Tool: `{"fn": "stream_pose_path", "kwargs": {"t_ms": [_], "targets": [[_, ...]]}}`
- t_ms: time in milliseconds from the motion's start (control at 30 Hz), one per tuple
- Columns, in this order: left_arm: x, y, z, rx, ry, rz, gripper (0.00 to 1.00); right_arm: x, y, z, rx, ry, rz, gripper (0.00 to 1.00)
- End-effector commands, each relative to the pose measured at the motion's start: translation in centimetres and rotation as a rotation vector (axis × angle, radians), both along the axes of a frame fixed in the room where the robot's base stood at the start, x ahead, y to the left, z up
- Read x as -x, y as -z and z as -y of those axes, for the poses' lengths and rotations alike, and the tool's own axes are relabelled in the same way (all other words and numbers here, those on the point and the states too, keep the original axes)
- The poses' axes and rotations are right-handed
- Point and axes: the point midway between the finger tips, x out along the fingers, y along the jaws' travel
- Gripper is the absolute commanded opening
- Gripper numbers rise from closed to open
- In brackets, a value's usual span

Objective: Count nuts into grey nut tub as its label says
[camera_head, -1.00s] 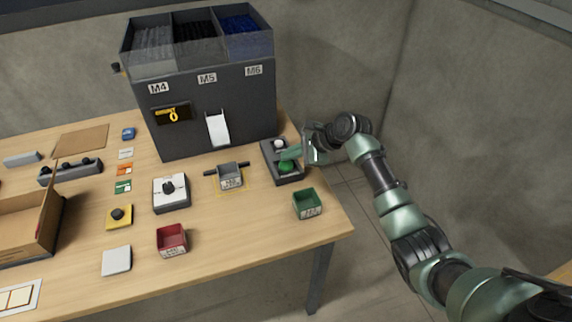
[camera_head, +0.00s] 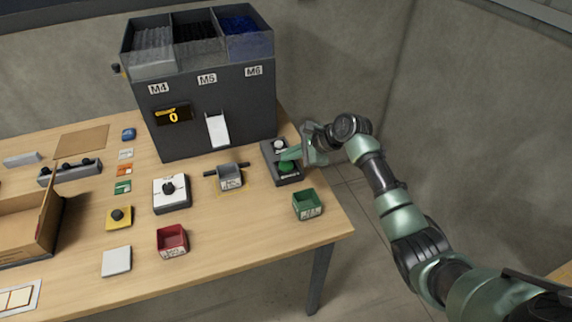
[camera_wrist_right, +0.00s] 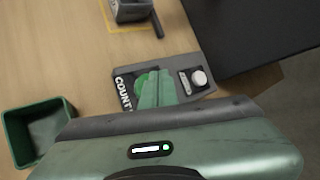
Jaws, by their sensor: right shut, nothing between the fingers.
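The grey nut tub (camera_head: 230,180) stands on the table in front of the feeder's white chute (camera_head: 217,129), with a yellow outline around it; its label is too small to read. Part of it shows in the wrist view (camera_wrist_right: 131,10). The dark feeder (camera_head: 207,118) has bins marked M4, M5 and M6, and its display (camera_head: 173,114) shows a yellow 0. My right gripper (camera_head: 288,155) is shut and empty, its fingertips at the green button (camera_wrist_right: 145,84) marked COUNT on the control box (camera_wrist_right: 185,83). I cannot tell whether they touch it. My left gripper is out of view.
A green tub (camera_head: 307,205) stands near the table's right edge, and a red tub (camera_head: 172,241) at the front. A white box with a black knob (camera_head: 171,193), a yellow box (camera_head: 119,217) and an open cardboard box (camera_head: 25,230) are to the left.

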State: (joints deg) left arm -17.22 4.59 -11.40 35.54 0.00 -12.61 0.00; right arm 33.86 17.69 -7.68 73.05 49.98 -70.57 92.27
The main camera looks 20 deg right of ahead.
Motion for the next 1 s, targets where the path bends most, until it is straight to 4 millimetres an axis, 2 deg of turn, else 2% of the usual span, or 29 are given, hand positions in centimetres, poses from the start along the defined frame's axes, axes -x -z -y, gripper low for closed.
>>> {"fn": "stream_pose_path", "kwargs": {"t_ms": [667,1000], "targets": [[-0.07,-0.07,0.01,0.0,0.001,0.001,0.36,0.01,0.02,0.0,0.0,0.0,0.0,0.0],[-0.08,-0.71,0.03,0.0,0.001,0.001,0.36,0.02,0.81,-0.03,0.0,0.0,0.0,0.0]]}}
